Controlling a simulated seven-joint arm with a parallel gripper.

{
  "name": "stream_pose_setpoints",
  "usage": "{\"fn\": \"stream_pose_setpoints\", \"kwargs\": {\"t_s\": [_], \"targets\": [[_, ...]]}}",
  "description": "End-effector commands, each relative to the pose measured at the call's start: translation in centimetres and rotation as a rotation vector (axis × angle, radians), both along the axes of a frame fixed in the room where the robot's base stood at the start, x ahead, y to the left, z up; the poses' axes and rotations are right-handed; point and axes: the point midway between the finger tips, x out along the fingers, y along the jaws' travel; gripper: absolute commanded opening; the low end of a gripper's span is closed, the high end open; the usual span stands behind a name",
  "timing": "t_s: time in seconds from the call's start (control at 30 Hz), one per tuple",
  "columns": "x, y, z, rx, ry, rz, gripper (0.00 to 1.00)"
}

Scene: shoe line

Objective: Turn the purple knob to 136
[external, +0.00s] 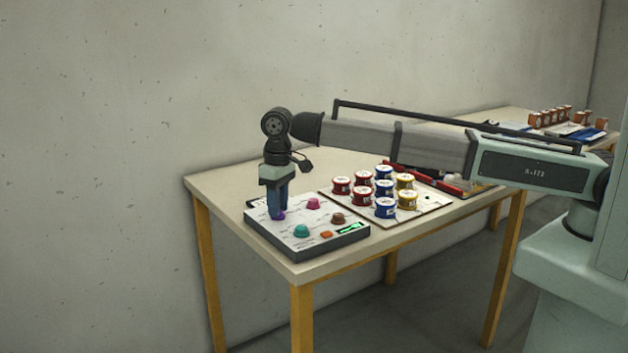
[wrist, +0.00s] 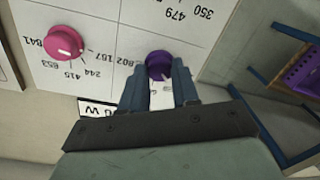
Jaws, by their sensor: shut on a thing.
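The purple knob (wrist: 158,64) sits on the white panel (wrist: 122,14) and shows between my fingertips in the wrist view. My gripper (wrist: 158,82) is shut on it, with one blue finger on each side. In the external view my gripper (external: 278,214) points straight down at the panel box (external: 290,246), and only a sliver of the purple knob (external: 281,215) shows beside the fingers. Numbers are printed around the knob, upside down in the wrist view. The knob's pointer and the 136 mark cannot be made out.
A pink knob (wrist: 66,42) is beside the purple one. Several coloured spools stand on a board (external: 434,213) to the right.

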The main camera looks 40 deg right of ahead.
Motion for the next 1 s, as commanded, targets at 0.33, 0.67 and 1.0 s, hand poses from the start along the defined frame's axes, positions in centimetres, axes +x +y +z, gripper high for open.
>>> {"fn": "stream_pose_setpoints", "kwargs": {"t_s": [0.33, 0.67, 1.0], "targets": [[0.06, 0.05, 0.02, 0.001, 0.0, 0.258, 0.0], [0.07, 0.06, 0.03, 0.001, 0.0, 0.399, 0.0], [0.08, 0.06, 0.03, 0.001, 0.0, 0.428, 0.0]]}}
